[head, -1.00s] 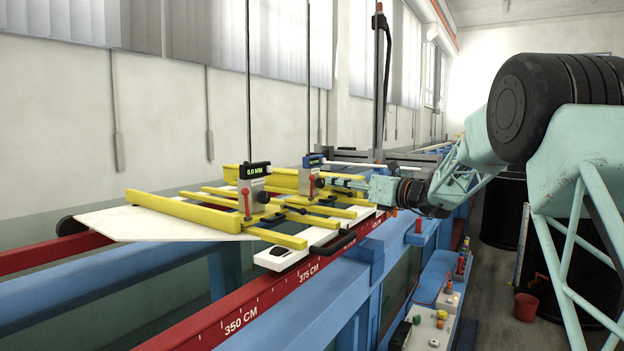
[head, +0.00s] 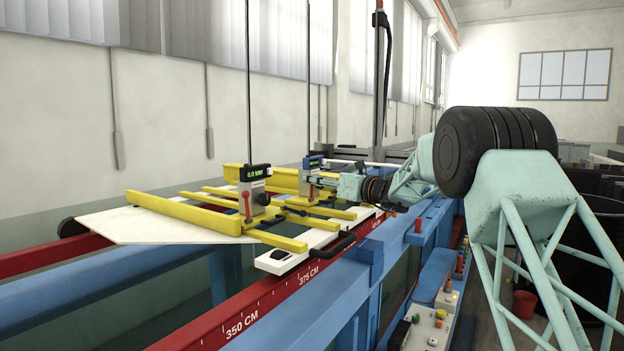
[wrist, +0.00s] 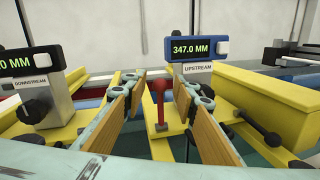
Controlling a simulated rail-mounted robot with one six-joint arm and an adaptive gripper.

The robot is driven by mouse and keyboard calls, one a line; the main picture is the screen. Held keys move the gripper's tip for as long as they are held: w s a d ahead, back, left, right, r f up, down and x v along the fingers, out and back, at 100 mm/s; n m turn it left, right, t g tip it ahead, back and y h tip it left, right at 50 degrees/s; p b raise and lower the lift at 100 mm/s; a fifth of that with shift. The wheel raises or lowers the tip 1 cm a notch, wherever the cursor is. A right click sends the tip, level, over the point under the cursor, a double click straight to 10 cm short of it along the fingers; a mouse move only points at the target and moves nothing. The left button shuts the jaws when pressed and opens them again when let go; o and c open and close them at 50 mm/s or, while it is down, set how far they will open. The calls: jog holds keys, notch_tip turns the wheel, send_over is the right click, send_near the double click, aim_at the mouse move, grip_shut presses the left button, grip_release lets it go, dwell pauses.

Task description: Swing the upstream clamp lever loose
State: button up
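The upstream gauge (wrist: 186,80) has a blue-cased display reading 347.0 MM and an "UPSTREAM" label. Its red clamp lever (wrist: 158,100) stands about upright in front of it, knob at the top. My gripper (wrist: 157,88) is open, with a wood-coloured pad on each side of the lever and a visible gap on both sides. In the head view, my gripper (head: 320,181) reaches the upstream gauge (head: 313,176) from the right; the fingertips are too small there to judge contact.
The downstream gauge (head: 254,195), with its own red lever (head: 247,205), stands to the left on the yellow frame (head: 210,214). A black knob (wrist: 202,122) is close by the right finger. A white panel (head: 110,224) lies under the frame's left part.

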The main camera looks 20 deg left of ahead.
jog(key=shift+w+a, duration=0.15)
jog(key=shift+a, duration=0.35)
jog(key=shift+c, duration=0.6)
grip_shut()
